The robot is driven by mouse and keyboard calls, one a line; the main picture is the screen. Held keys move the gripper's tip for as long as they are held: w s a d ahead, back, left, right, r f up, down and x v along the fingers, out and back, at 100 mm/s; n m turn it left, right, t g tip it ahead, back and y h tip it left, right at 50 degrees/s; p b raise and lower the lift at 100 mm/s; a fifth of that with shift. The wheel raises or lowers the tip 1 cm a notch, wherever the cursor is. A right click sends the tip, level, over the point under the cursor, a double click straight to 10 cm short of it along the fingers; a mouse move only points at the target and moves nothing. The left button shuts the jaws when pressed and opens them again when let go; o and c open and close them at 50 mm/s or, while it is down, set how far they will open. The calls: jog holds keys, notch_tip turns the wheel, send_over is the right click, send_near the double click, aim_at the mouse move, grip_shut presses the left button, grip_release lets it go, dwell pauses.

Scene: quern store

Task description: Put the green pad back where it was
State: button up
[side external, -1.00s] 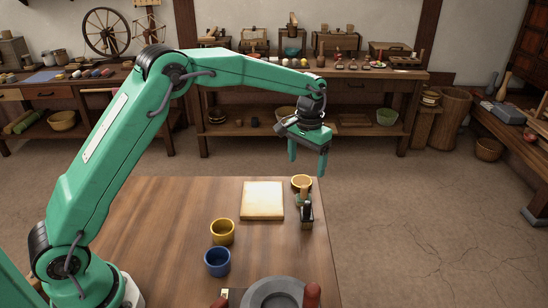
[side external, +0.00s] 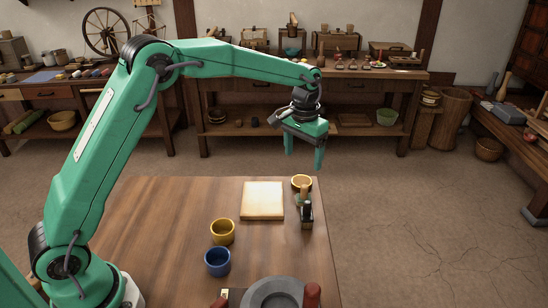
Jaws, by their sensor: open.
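My gripper (side external: 304,159) is open and empty, its two green fingers pointing down. It hangs in the air near the far right corner of the table, appearing above the small wooden cup in the picture. A small greenish patch (side external: 301,201) shows beside a dark-based tool with a wooden handle (side external: 307,211) near the table's right edge. It is too small and partly hidden to tell whether it is the green pad. No other green pad is clear on the table.
On the table (side external: 160,225) are a cream board (side external: 262,201), a wooden cup (side external: 302,182), a yellow cup (side external: 222,232), a blue cup (side external: 217,263) and a grey stone ring (side external: 273,294) with a reddish handle (side external: 312,294). The table's left part is clear.

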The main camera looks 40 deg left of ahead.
jog(key=s+a+r+t, duration=0.1)
jog(key=s+a+r, duration=0.1)
jog(key=s+r, duration=0.5)
jog(key=s+a+r+t, duration=0.2)
jog(key=s+r, duration=0.3)
jog(key=s, duration=0.3)
jog(key=s+a+f+t, duration=0.1)
jog(key=s+f+t, duration=0.1)
jog(key=s, duration=1.5)
jog(key=shift+s+a, duration=0.4)
